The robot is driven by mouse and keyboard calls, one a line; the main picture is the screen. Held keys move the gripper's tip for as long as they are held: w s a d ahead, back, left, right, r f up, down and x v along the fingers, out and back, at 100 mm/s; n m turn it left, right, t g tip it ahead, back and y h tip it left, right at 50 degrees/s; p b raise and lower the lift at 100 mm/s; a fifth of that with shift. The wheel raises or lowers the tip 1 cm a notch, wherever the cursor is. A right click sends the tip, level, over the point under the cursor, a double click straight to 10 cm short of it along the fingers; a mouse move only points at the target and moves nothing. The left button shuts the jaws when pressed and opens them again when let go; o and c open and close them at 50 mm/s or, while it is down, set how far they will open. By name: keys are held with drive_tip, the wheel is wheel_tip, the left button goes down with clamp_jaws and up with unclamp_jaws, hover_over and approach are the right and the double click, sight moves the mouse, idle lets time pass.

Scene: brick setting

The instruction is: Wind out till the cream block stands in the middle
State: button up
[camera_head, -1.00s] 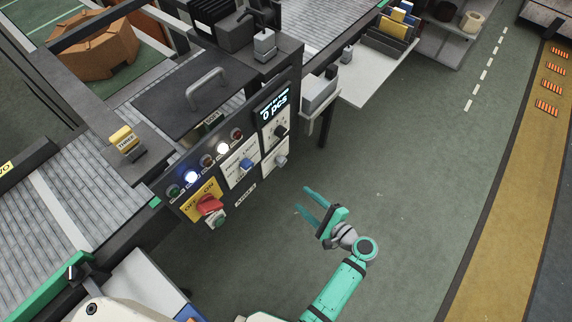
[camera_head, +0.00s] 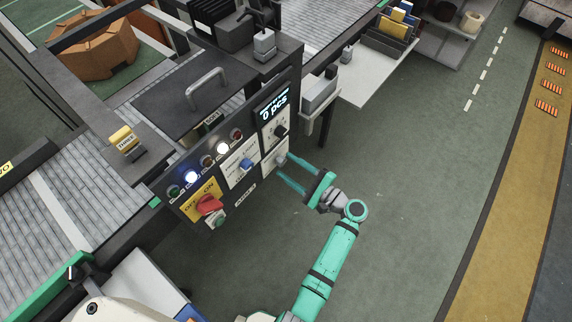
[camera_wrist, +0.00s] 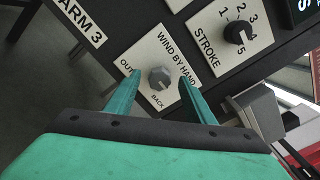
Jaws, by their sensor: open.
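The grey wind-by-hand knob (camera_wrist: 159,79) sits on a white plate marked OUT and BACK. In the wrist view it shows between the tips of my gripper (camera_wrist: 160,80). In the head view the same knob (camera_head: 281,159) is at the lower right of the control panel, with my gripper (camera_head: 283,164) in front of it. The two green fingers are open, one on each side of the knob; I cannot tell whether they touch it. I cannot make out a cream block in either view.
The stroke dial (camera_wrist: 235,34) is close beside the knob. The panel (camera_head: 243,207) also carries lit buttons, a blue switch (camera_head: 246,166) and a red off/on switch (camera_head: 208,204). A yellow block (camera_head: 121,137) stands on the machine. The green floor (camera_head: 400,200) to the right is clear.

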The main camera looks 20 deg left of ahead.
drive_tip(key=shift+x, duration=0.9)
drive_tip(key=c, duration=1.1)
drive_tip(key=shift+o, duration=0.2)
drive_tip(key=shift+n, duration=0.3)
